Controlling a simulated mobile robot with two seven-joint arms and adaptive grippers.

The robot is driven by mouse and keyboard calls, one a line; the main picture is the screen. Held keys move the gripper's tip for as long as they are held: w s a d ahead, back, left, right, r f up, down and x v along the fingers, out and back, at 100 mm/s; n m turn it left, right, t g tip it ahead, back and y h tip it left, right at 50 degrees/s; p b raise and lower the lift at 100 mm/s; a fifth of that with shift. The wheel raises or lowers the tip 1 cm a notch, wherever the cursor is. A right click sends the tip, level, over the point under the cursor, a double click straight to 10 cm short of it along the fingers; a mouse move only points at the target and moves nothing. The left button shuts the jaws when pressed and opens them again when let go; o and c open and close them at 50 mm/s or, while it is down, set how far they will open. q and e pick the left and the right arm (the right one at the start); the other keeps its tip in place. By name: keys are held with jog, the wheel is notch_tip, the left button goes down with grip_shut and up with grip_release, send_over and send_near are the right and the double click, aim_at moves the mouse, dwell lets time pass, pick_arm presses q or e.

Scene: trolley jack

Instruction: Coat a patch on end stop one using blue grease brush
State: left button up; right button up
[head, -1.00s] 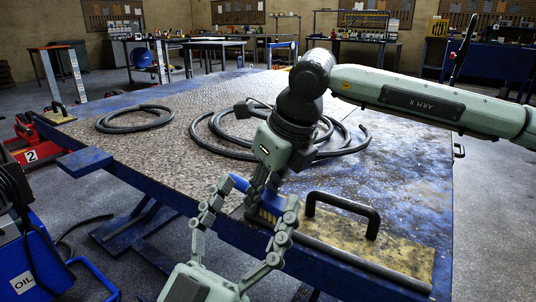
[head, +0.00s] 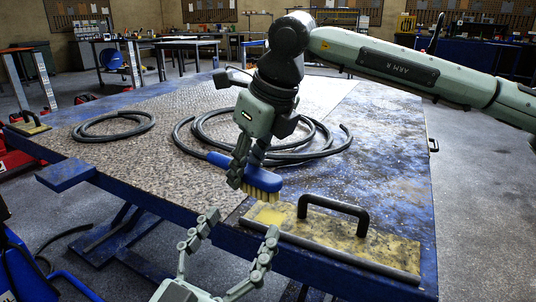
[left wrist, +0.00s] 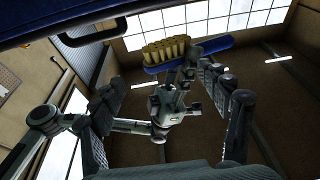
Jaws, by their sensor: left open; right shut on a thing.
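The blue grease brush (head: 262,183) has a blue body and yellow bristles pointing down. My right gripper (head: 240,172) is shut on its handle and holds it above the near end stop. This end stop (head: 335,242) is a worn yellow plate with a black handle and a dark front bar, at the table's near edge. A brighter yellow patch (head: 270,216) shows on its left end, below the bristles. A similar end stop (head: 30,128) is at the far left; I see no numbers on either. My left gripper (head: 242,228) is open and empty, below the brush. The left wrist view shows the brush (left wrist: 205,48) overhead.
The blue table (head: 385,165) carries two coiled black hoses (head: 115,126) (head: 325,140) behind the brush. A blue ledge (head: 66,175) juts out at its left side. Red equipment stands on the floor at the left. The table's right part is clear.

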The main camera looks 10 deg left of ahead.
jog(key=shift+r, duration=0.55)
pick_arm(q)
jog(key=shift+w+a+f+g+y+p, duration=0.15)
jog(key=shift+a+f+g+y, duration=0.2)
jog(key=shift+f, duration=0.45)
jog(key=shift+w+a+f+g+y+p, duration=0.25)
jog(key=shift+f+g, duration=0.2)
jog(key=shift+f, duration=0.4)
jog(key=shift+w+a+f+g+y+p, duration=0.15)
jog(key=shift+a+f+g, duration=0.25)
jog(key=shift+f, duration=0.4)
pick_arm(e)
jog(key=shift+r, duration=0.5)
pick_arm(q)
jog(key=shift+s, duration=0.15)
pick_arm(e)
jog(key=shift+s+f, duration=0.1)
